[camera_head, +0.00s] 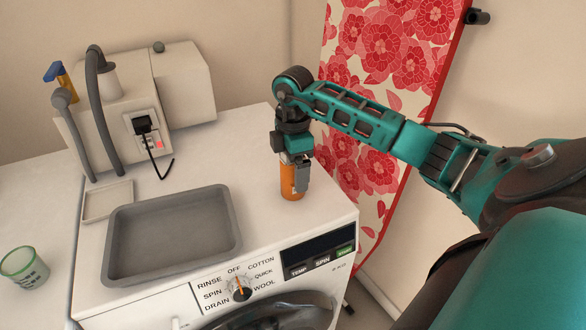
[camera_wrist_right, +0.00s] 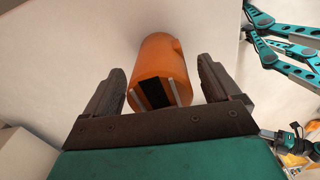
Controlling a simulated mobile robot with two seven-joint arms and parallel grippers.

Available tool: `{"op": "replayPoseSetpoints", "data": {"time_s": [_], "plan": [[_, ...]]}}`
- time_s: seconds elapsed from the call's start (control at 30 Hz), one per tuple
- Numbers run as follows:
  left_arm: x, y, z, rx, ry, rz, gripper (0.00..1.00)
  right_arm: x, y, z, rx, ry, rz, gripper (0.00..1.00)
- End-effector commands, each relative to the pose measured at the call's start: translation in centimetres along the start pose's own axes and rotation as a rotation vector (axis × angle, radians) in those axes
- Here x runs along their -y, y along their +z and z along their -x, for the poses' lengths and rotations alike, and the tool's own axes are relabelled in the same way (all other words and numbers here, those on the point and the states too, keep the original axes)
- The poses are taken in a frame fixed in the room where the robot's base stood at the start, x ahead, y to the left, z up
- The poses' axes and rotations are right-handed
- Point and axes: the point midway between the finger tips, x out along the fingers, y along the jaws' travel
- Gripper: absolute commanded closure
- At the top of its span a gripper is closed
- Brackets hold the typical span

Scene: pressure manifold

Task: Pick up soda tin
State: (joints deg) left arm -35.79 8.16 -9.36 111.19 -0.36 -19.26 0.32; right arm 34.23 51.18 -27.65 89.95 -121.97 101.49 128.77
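The soda tin is an orange can (camera_head: 292,182) standing on the white washing machine top near its right edge. My right gripper (camera_head: 296,172) points down over it and hides its upper part in the head view. In the right wrist view the orange tin (camera_wrist_right: 160,65) lies between the two dark fingers of my right gripper (camera_wrist_right: 159,72). A gap shows on each side of the tin, so the gripper is open around it. My left gripper is not clearly seen in either view.
A grey tray (camera_head: 225,203) lies on the washing machine (camera_head: 273,243), left of the tin. A small pale dish (camera_head: 108,199), a white unit with hoses (camera_head: 112,110) and a green cup (camera_head: 25,268) are farther left. A red floral board (camera_head: 390,60) leans behind my right arm.

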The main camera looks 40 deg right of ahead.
Motion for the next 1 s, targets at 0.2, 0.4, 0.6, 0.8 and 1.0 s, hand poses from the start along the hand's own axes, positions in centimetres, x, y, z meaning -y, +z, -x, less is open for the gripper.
{"op": "replayPoseSetpoints", "data": {"time_s": [0.2, 0.4, 0.6, 0.8, 1.0], "plan": [[0.04, 0.0, 0.01, 0.0, -0.001, 0.0, 0.49, -0.01, 0.0, 0.05, 0.0, 0.0, 0.0, 0.31], [0.06, 0.0, 0.02, 0.0, -0.001, 0.0, 0.49, -0.01, 0.01, 0.06, 0.0, 0.0, 0.0, 0.51], [0.07, 0.01, 0.02, 0.0, -0.002, 0.0, 0.49, -0.01, 0.01, 0.07, 0.0, 0.0, 0.0, 0.7], [0.07, 0.01, 0.03, 0.0, -0.002, 0.0, 0.49, -0.03, 0.01, 0.11, -0.001, 0.001, 0.0, 0.73], [0.05, 0.02, 0.04, 0.0, -0.001, 0.0, 0.49, -0.04, 0.0, 0.27, -0.001, 0.002, 0.0, 0.73]]}}
